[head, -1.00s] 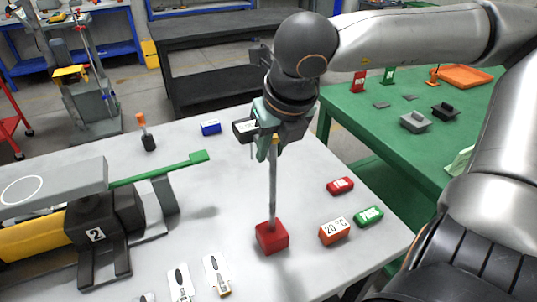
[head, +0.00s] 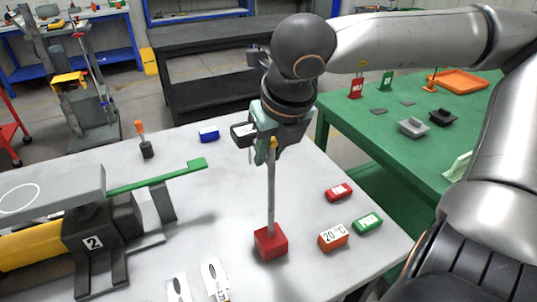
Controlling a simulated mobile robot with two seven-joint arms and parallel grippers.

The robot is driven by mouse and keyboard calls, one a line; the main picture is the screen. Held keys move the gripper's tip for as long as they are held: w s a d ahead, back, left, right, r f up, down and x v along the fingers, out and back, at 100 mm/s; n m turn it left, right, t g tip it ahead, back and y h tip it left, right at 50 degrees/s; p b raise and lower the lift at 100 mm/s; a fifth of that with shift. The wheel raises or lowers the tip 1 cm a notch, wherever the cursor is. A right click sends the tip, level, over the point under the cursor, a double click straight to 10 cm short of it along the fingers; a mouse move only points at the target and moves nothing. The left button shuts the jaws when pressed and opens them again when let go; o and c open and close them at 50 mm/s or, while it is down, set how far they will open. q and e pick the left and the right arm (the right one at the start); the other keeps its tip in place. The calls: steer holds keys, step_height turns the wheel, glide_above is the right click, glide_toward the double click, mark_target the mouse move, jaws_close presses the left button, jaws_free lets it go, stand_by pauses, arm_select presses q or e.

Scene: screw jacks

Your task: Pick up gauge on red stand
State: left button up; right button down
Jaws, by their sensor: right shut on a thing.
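The red stand (head: 270,243) is a red block with a thin grey rod (head: 271,195) rising from it, upright on the white table near its front. My right gripper (head: 270,145) is at the top of the rod, pointing down, and is shut on the gauge (head: 242,134), a dark-framed piece with a white face that sticks out to the left of the fingers. A small yellow part (head: 274,143) shows between the fingers. Whether the gauge is clear of the rod cannot be told. My left gripper is not in view.
Red (head: 339,192), orange "20 °C" (head: 332,237) and green (head: 368,223) blocks lie right of the stand. A blue block (head: 208,134) and an orange-handled tool (head: 144,140) are behind. A grey-and-black fixture marked 2 (head: 92,243) with a green bar (head: 155,178) fills the left.

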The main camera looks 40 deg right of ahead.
step_height(320, 180, up, 2)
steer(key=shift+w+r, duration=0.15)
steer(key=shift+r, duration=0.05)
steer(key=s+a+r, duration=0.8)
steer(key=a+r, duration=0.2)
steer(key=a, duration=0.1)
steer(key=shift+s+a+b, duration=0.15)
steer(key=shift+a+b, duration=0.15)
steer(key=shift+r, duration=0.1)
